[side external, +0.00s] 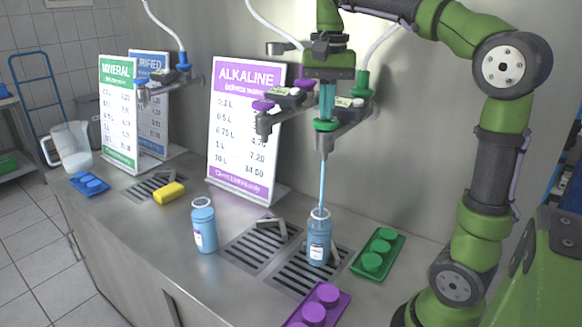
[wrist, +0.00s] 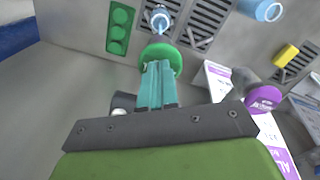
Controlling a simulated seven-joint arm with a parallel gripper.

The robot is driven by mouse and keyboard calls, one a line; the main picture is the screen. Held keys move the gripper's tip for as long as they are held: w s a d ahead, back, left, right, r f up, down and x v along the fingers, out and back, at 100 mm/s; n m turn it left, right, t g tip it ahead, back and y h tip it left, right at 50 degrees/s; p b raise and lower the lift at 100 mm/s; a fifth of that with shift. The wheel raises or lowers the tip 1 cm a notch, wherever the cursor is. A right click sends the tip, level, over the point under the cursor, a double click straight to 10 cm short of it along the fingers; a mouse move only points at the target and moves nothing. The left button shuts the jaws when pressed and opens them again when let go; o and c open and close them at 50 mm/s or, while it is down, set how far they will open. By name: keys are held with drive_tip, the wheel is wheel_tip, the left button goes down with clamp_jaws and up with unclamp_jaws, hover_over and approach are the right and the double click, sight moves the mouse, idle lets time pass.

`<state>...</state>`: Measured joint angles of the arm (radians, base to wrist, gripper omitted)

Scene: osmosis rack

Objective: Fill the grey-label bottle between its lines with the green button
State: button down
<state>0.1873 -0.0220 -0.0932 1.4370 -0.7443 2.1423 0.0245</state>
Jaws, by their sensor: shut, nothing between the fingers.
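The grey-label bottle (side external: 318,238) stands upright and open on the right drain grate, under the green-marked tap. A thin blue stream (side external: 322,182) runs from this tap into its mouth. The bottle looks blue; its lines and water level are too small to read. The wrist view shows the bottle (wrist: 159,18) from above. The green button (side external: 325,126) is a round disc on the tap, also in the wrist view (wrist: 174,56). My gripper (side external: 326,117) is shut, empty, pointing down with its teal fingertips (wrist: 157,66) at the button, apparently touching it.
A purple-label bottle (side external: 204,226) stands left of the grates. A green cap tray (side external: 378,254) lies right of the grey-label bottle, a purple one (side external: 316,308) in front. A yellow sponge (side external: 169,193) and blue tray (side external: 89,184) lie left. The alkaline sign (side external: 246,130) stands behind.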

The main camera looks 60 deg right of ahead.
drive_tip(key=shift+r, duration=2)
drive_tip(key=s+a+f+n+t+y, duration=0.1)
drive_tip(key=s+a+f+n+t, duration=0.2)
drive_tip(key=a+f, duration=0.3)
drive_tip(key=s+a+f+n+t+y, duration=0.1)
drive_tip(key=s+a+f+n+t, duration=0.3)
drive_tip(key=f, duration=0.6)
drive_tip(key=shift+s+a+f+n, duration=0.2)
drive_tip(key=shift+a+f+n, duration=0.25)
drive_tip(key=shift+a, duration=0.7)
drive_tip(key=c, duration=1.8)
unclamp_jaws()
drive_tip(key=shift+r, duration=0.1)
